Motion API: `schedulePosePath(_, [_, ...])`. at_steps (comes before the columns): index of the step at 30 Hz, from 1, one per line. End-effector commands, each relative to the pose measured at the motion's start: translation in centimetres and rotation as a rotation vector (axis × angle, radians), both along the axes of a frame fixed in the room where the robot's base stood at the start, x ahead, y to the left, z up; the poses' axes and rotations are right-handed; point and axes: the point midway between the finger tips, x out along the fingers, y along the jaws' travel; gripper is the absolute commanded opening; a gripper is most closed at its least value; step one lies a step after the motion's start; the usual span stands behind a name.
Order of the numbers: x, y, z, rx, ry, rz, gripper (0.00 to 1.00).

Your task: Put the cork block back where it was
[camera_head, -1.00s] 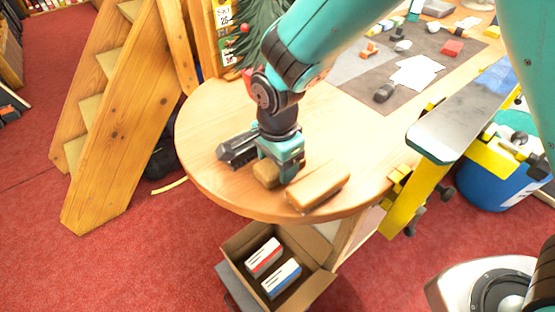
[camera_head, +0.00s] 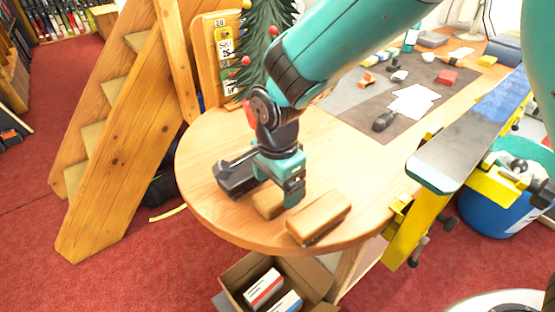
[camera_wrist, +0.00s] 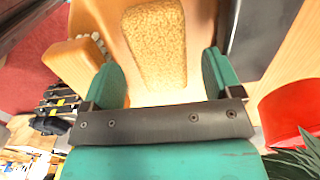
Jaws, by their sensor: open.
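The cork block (camera_head: 268,204) is a small tan block lying on the rounded end of the wooden bench (camera_head: 210,150). It sits between a dark grey object (camera_head: 237,178) and a wooden-backed brush (camera_head: 319,217). In the wrist view the cork block (camera_wrist: 155,45) shows its speckled face just beyond my fingertips. My gripper (camera_head: 290,196) is over the bench beside the block, partly in front of it. The block appears to be free of the fingers.
A cardboard box (camera_head: 245,275) with packets stands on the floor below the bench edge. A small decorated tree (camera_head: 265,50) is behind my arm. A grey mat (camera_head: 350,95) with several items lies farther back. Bare bench lies left of the dark object.

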Motion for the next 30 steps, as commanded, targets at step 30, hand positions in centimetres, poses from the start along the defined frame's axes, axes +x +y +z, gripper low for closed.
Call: schedulePosePath(30, [-3.8, -5.4, 12.5, 0.113, -0.018, 0.484, 0.84])
